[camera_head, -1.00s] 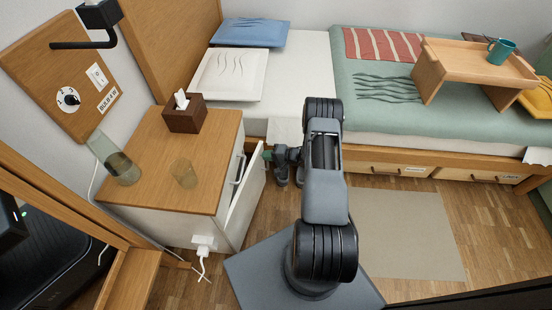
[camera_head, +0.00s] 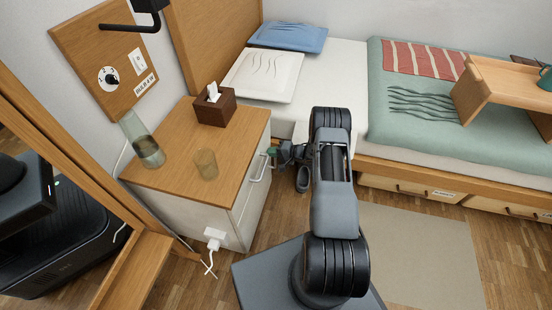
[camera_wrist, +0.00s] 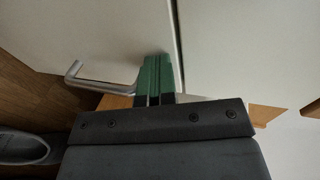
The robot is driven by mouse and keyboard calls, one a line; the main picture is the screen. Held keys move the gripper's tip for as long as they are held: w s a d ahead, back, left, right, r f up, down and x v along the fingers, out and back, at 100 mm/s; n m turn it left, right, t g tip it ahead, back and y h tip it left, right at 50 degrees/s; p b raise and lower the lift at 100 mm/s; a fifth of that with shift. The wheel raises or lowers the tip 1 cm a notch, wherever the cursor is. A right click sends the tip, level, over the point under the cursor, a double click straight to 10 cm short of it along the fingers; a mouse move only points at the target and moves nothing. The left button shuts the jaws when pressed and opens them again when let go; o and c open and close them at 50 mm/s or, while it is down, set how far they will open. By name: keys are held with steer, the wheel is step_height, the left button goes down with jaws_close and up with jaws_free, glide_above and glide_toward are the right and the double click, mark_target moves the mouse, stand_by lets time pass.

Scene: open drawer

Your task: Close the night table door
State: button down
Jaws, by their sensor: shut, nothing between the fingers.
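The night table (camera_head: 150,196) is white with a wooden top. Its lower door (camera_head: 250,204) looks flush or nearly flush with the front; a slight gap cannot be ruled out. A silver handle (camera_head: 262,167) shows on the front near the top. My gripper (camera_head: 271,153) is at the upper far part of the front, beside the handle. In the wrist view its green fingers (camera_wrist: 153,75) are together and empty, against or very close to a white panel beside a dark seam. A silver handle (camera_wrist: 85,76) sticks out left of them. Contact cannot be told.
A tissue box (camera_head: 215,106), a glass (camera_head: 207,164) and a tilted glass vase (camera_head: 143,140) stand on the table top. A white plug (camera_head: 215,238) is at its side. The bed (camera_head: 420,165) stands behind my arm. A beige rug (camera_head: 415,255) lies on open floor to the right.

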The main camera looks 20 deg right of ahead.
steer(key=shift+w+a+r, duration=0.2)
steer(key=shift+w, duration=0.15)
steer(key=shift+d, duration=0.1)
